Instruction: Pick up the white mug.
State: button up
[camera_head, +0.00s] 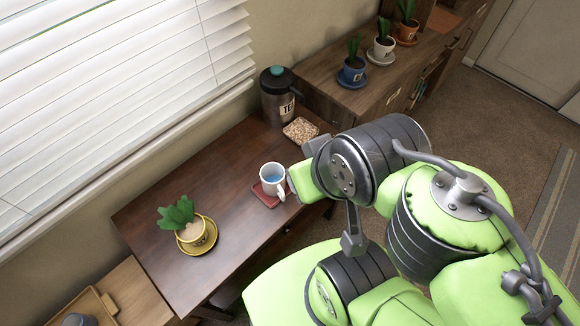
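A white mug (266,181) stands upright on a red coaster (266,199) on the dark wooden desk (150,235). It has blue inside, and its handle points toward the lower right. My green and grey arm reaches in from the right, and its front part is close to the right of the mug in the picture.
A dark flask (277,105) and a speckled coaster (301,130) are behind the mug. A potted plant (190,230) on a yellow saucer (210,242) stands to the left. Window blinds (110,70) border the desk. Several plants line the cabinet (365,100).

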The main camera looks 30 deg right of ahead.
aim_at(273, 175)
jog(key=u, duration=1.2)
jog(key=z, duration=1.3)
jog(key=l+u, duration=0.2)
jog(key=u, duration=0.3)
jog(key=k+l+u, duration=0.1)
jog(key=u, duration=0.35)
jog(key=k+l+u, duration=0.1)
jog(key=u, duration=0.4)
jog(key=k+l+u, duration=0.1)
jog(key=u, duration=0.35)
jog(key=k+l, duration=0.05)
jog(key=l, duration=0.05)
